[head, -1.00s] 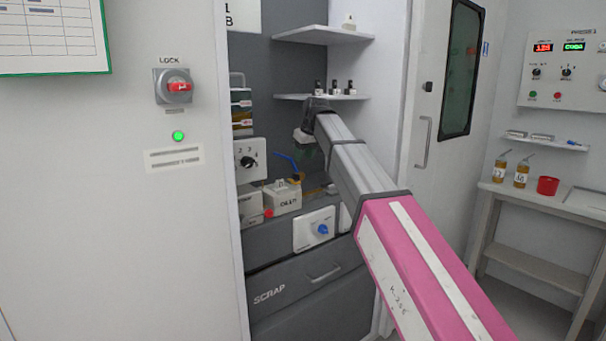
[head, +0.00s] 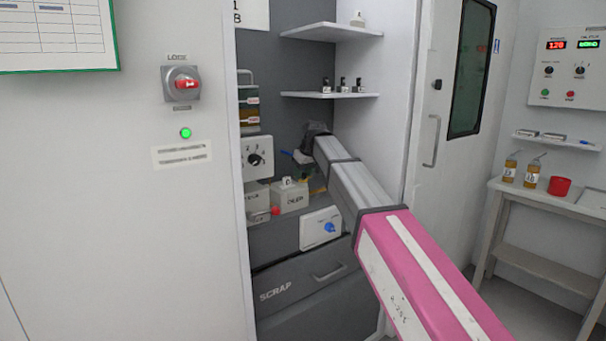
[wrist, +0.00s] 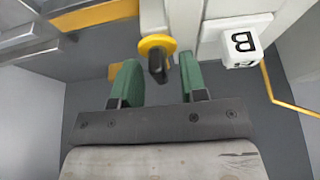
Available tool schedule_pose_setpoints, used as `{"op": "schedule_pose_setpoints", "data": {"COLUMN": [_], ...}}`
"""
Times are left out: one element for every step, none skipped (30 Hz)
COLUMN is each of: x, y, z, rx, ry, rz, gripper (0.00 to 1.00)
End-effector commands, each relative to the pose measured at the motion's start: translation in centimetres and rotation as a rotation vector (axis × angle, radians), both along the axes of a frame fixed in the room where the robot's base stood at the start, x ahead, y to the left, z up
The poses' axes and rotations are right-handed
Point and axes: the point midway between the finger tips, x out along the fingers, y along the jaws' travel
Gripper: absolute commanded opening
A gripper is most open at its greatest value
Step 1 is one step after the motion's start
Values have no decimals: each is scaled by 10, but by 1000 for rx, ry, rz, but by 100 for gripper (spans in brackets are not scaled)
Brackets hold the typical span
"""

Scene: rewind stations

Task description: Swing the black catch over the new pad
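The black catch (wrist: 157,66) sits on a round yellow disc (wrist: 153,43) in the wrist view, its end pointing towards my gripper. My gripper (wrist: 158,66) is open, with one green finger on each side of the catch. Gaps show between the catch and both fingers. A pale upright part (wrist: 153,14) lies behind the disc. I cannot make out which part is the new pad. In the head view, my wrist hides the catch and most of my gripper, low in the grey bay.
A thin yellow rod (wrist: 285,103) runs farther right. Shelves (head: 330,95) hang above.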

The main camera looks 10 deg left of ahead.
Motion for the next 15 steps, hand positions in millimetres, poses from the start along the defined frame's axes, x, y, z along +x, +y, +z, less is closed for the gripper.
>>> {"op": "schedule_pose_setpoints", "data": {"x": [0, 0, 0, 1, 1, 0, 0, 0, 0, 0, 0, 0, 0, 0, 0], "y": [0, 0, 1, 1, 1, 0, 0, 0, 0, 0, 0, 0, 0, 0, 0], "z": [-1, -2, -2, -2, -2, -2, -2, -2, -2, -2, -2, -2, -2, -2, -2], "rx": [0, 0, 0, 0, 0, 0, 0, 0, 0, 0, 0, 0, 0, 0, 0], "ry": [0, 0, 0, 0, 0, 0, 0, 0, 0, 0, 0, 0, 0, 0, 0], "rz": [0, 0, 0, 0, 0, 0, 0, 0, 0, 0, 0, 0, 0, 0, 0], "gripper": [39, 39, 39, 39, 39, 39, 39, 39, 33, 23, 13, 0, 0, 0, 0]}}
